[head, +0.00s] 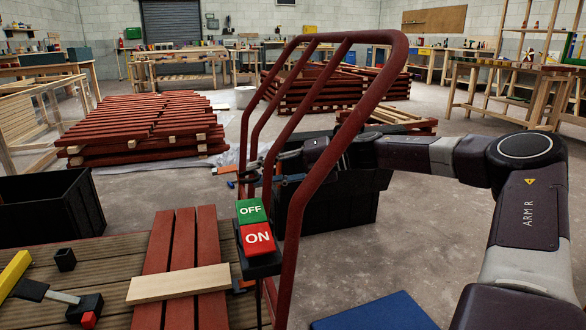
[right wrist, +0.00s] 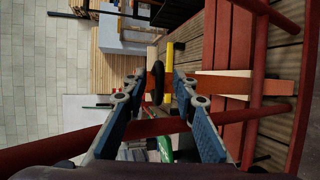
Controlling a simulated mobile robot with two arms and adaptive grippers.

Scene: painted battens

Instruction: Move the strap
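I cannot pick out a strap with certainty. An orange-brown strip (right wrist: 230,84) in the right wrist view may be it; it runs right from near the fingertips, across red battens. My right gripper (head: 262,172) reaches left past the red tubular rail in the head view. In the right wrist view its two blue-grey fingers (right wrist: 148,76) stand apart. A black loop (right wrist: 158,85) appears between them; I cannot tell whether they touch it. An orange piece (head: 225,169) shows just left of the gripper in the head view. My left gripper is not in view.
The red rail (head: 398,62) curves close around my right forearm. A control box with a green OFF (head: 251,211) and red ON button (head: 258,237) stands beside it. Red battens (head: 180,235) lie under a pale crosspiece (head: 178,284). A black crate (head: 45,208) is at left.

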